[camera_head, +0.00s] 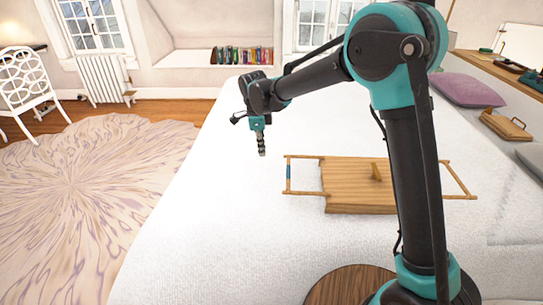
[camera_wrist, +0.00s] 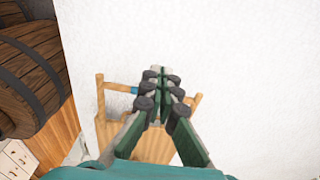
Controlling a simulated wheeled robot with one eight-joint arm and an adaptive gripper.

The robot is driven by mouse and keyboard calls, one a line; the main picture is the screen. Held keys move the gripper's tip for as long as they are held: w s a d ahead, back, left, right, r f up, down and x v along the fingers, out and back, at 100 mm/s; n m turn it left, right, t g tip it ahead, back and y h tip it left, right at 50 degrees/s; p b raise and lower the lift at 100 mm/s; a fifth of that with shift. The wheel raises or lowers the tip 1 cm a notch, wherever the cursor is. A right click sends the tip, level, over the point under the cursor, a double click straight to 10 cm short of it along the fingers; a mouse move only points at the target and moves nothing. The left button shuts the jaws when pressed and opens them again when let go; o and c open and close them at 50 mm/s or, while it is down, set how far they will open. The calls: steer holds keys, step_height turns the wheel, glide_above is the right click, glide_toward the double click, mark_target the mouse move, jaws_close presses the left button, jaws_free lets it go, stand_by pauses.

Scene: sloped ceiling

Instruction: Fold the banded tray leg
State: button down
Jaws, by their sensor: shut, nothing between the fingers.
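The wooden tray (camera_head: 350,200) lies on the white bed, with a leg frame reaching out flat at each side. The left leg (camera_head: 288,182) carries a dark blue band; the right leg (camera_head: 460,182) shows no band.
The white bed (camera_head: 220,210) is clear around the tray. A purple pillow (camera_head: 468,90) and a small wooden object (camera_head: 506,125) lie at the right. A round wooden top (camera_head: 350,286) stands at the near edge. A wooden barrel (camera_wrist: 35,75) shows in the wrist view.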

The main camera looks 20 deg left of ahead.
steer(key=shift+s+a+r, duration=0.25)
steer(key=shift+a+r, duration=0.35)
steer(key=shift+a, duration=0.3)
steer(key=d+n+t+y, duration=0.15)
steer(key=d+n, duration=0.55)
steer(key=d, duration=2.4)
steer(key=s+d+f+n+t, duration=0.1)
steer(key=s+d+f+n, duration=0.2)
steer(key=s+d, duration=0.4)
steer(key=s+d+f+n+t, duration=0.1)
steer(key=s+d+f+n, duration=0.2)
steer(key=d, duration=0.8)
steer(key=s+n, duration=0.2)
steer(key=s, duration=0.2)
steer(key=shift+s+d, duration=0.4)
steer(key=c, duration=2.2)
jaws_free()
steer(key=shift+t+h, duration=0.25)
